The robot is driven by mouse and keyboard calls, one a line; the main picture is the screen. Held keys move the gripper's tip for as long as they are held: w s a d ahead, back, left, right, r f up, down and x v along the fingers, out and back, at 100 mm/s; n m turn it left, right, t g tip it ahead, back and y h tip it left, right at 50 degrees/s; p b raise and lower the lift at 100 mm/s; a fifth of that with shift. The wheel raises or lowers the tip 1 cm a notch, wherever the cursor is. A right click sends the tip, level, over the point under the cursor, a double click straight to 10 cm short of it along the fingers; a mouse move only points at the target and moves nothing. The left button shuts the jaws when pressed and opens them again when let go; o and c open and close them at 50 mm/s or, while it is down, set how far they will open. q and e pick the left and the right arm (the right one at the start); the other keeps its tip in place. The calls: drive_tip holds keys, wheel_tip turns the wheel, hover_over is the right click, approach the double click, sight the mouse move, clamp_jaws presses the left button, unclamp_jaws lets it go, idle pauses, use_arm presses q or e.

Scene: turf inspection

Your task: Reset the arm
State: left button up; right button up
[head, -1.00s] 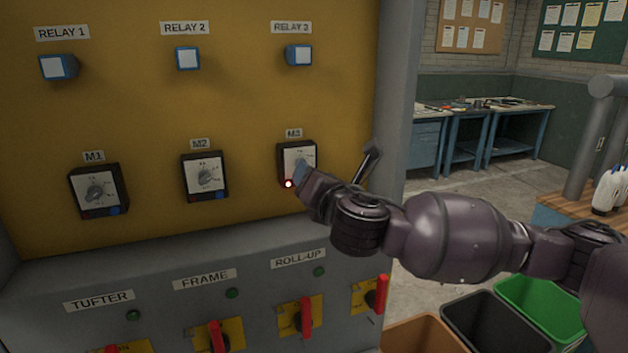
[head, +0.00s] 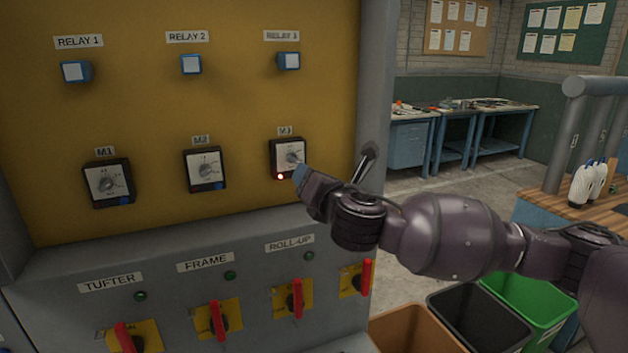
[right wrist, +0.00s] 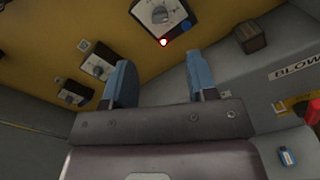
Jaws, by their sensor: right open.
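My right gripper (head: 301,177) is at the lower right corner of the M3 dial box (head: 287,150) in the head view. In the right wrist view its two blue fingers (right wrist: 160,62) are apart with nothing between them. The M3 dial (right wrist: 158,14) is beyond the fingertips there, at the top. A red lamp (head: 280,176) glows at its lower left in the head view. The M2 dial box (head: 205,170) and M1 dial box (head: 108,184) show no lit lamp. My left gripper is in neither view.
Relay buttons 1 (head: 75,72), 2 (head: 191,64) and 3 (head: 289,61) sit above the dials. Several red-handled switches, including the roll-up switch (head: 294,299), are on the grey ledge below. Brown, black (head: 478,322) and green bins stand right, under my arm.

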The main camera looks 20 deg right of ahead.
idle(0.4)
drive_tip(key=a+f+m+g+y, duration=0.1)
drive_tip(key=a+m+y, duration=0.5)
drive_tip(key=m, duration=0.2)
drive_tip(key=s+d+f+m, duration=0.1)
drive_tip(key=s+f+m, duration=0.1)
drive_tip(key=f+m, duration=0.4)
drive_tip(key=s+d+f+m, duration=0.2)
drive_tip(key=f+m, duration=0.2)
drive_tip(key=f, duration=0.5)
drive_tip(key=s+d+f+m+g+h, duration=0.1)
drive_tip(key=s+d+f+m+h, duration=0.1)
drive_tip(key=s+d+f+m, duration=0.5)
drive_tip(key=s+f+m+g+h, duration=0.1)
drive_tip(key=s+f+h, duration=0.3)
drive_tip(key=f, duration=0.6)
drive_tip(key=s+d+f+m+g+h, duration=0.1)
drive_tip(key=s+d+f+m+g, duration=0.2)
drive_tip(key=s+f, duration=0.8)
drive_tip(key=s, duration=0.4)
drive_tip(key=shift+s+d+f+m, duration=0.2)
drive_tip(key=shift+s+d+m, duration=0.1)
drive_tip(key=shift+d, duration=0.05)
